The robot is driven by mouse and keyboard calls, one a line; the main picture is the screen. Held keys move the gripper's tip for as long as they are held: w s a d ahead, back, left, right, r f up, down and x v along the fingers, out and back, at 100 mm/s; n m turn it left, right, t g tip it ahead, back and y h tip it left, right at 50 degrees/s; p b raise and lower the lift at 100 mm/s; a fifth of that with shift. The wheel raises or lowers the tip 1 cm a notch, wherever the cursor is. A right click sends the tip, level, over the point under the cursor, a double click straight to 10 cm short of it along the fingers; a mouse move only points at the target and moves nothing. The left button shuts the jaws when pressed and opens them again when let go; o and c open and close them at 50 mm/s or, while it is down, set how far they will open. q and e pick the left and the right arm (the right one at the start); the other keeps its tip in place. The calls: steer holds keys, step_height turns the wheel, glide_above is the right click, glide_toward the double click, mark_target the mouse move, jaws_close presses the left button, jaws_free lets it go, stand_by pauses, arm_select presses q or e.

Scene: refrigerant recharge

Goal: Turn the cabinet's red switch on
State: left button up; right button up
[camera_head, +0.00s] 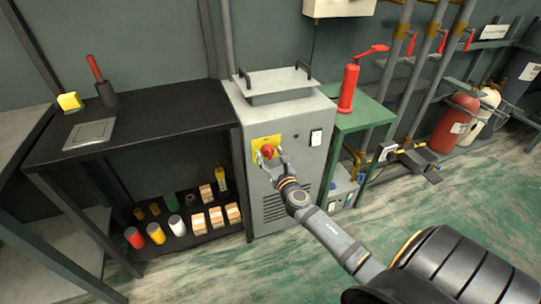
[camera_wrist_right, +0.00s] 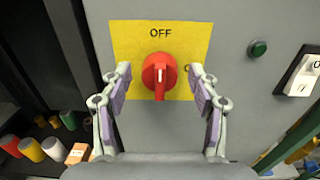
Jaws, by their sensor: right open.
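The red switch (camera_wrist_right: 158,76) is a round rotary knob on a yellow plate (camera_wrist_right: 190,40) on the front of the grey cabinet (camera_head: 287,195). The plate reads "OFF" above the knob, and the knob's white mark is vertical. The red switch also shows in the head view (camera_head: 268,151). My right gripper (camera_wrist_right: 158,88) is open in front of the knob, with one finger on each side. Gaps show between the fingers and the knob. In the head view the right gripper (camera_head: 270,158) partly covers the yellow plate. My left gripper is not in view.
A green button (camera_wrist_right: 258,48) and a white rocker switch (camera_wrist_right: 302,76) are right of the plate. A black shelf (camera_head: 180,108) with cans and boxes stands left of the cabinet. A green stand (camera_head: 365,113) with a red cylinder (camera_head: 348,90) stands to the right.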

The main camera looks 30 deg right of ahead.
steer(key=shift+c, duration=0.4)
steer(key=c, duration=1.1)
steer(key=shift+o, duration=0.2)
